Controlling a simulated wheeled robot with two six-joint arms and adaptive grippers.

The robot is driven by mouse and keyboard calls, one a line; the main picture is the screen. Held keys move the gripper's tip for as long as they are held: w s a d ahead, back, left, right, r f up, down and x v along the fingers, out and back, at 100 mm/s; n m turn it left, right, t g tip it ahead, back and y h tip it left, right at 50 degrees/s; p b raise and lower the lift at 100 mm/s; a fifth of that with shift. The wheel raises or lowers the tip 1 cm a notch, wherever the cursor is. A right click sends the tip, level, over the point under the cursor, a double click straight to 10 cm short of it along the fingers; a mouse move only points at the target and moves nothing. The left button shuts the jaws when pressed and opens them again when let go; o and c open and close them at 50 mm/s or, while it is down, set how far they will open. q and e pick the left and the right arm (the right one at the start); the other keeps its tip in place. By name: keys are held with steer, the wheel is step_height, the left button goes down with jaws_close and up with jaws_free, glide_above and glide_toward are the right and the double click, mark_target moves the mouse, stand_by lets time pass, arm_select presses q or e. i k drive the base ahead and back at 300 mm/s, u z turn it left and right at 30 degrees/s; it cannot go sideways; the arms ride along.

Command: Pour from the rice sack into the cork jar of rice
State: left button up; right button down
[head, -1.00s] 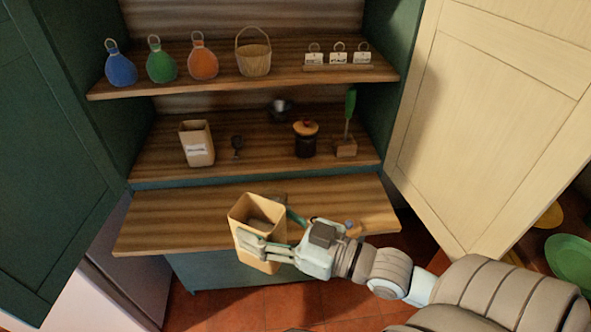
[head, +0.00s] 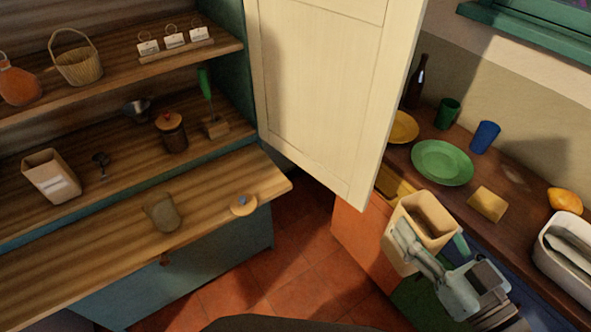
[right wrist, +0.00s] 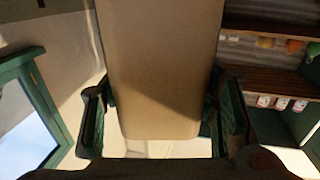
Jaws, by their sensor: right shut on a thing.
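A tan open-topped sack (head: 405,262) is in my right gripper (head: 428,245), with dark contents showing inside its mouth. It is nearly upright, slightly tilted, in front of the right counter's edge. In the right wrist view the sack (right wrist: 165,70) fills the space between the two fingers. A squat olive-grey jar (head: 162,213) stands on the pull-out board, and a round lid with a bluish knob (head: 243,204) lies to its right. A dark jar with a cork-coloured lid (head: 172,132) stands on the shelf behind. I cannot tell which jar holds rice. My left gripper is out of view.
A labelled tan sack (head: 52,178), dark scoop (head: 101,164) and green-handled tool (head: 208,100) stand on the shelf. The cream door (head: 320,90) stands open between cupboard and counter. The counter holds a green plate (head: 442,162), cups, a yellow block (head: 487,204) and a white bin (head: 570,260).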

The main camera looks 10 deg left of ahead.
mark_target(159, 206)
steer(key=z, duration=0.75)
steer(key=k, duration=1.3)
steer(key=u, duration=2.2)
steer(key=i, duration=1)
steer(key=u, duration=0.05)
